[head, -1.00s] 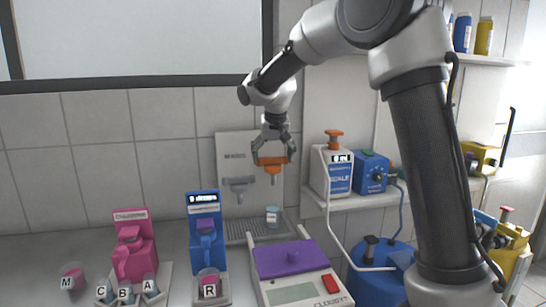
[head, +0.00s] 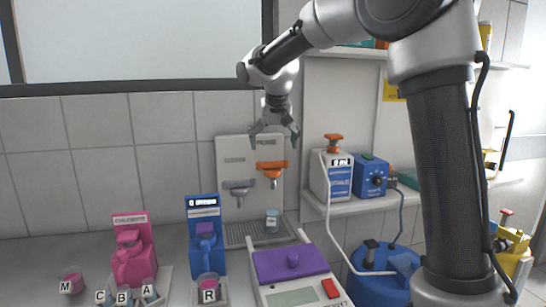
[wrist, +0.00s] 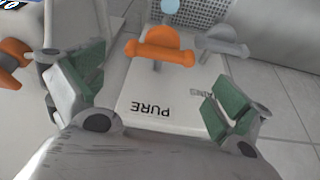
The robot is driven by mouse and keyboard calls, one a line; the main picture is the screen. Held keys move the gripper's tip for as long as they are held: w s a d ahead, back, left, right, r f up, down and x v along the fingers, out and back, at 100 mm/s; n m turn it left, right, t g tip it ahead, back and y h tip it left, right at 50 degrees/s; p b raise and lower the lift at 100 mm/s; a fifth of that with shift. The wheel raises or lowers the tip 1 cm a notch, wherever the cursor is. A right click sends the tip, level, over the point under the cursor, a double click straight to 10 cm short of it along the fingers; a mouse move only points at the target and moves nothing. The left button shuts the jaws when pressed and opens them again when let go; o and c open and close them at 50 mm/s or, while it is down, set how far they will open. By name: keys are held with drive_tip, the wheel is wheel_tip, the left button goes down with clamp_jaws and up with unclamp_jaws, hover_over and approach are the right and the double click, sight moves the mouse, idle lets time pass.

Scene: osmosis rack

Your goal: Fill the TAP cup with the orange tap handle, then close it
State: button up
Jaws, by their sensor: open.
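The orange tap handle (head: 272,165) is on the pale wall panel, right of a grey tap handle (head: 238,184). It also shows in the wrist view (wrist: 160,52), beside the grey one (wrist: 222,44) and above the word PURE. The small TAP cup (head: 272,221) stands upright on the drip tray below the orange tap; its label and fill level are too small to read. Its pale blue top shows at the wrist view's upper edge (wrist: 170,6). My gripper (head: 274,130) is open and empty, a little above the orange handle and apart from it.
The drip tray (head: 238,236) lies under the taps. A purple-lidded device (head: 290,264) stands in front. Blue (head: 205,250) and pink (head: 133,262) dispensers stand left, with several labelled cups.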

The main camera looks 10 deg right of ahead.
drive_tip(key=v, duration=0.5)
drive_tip(key=shift+r, duration=0.25)
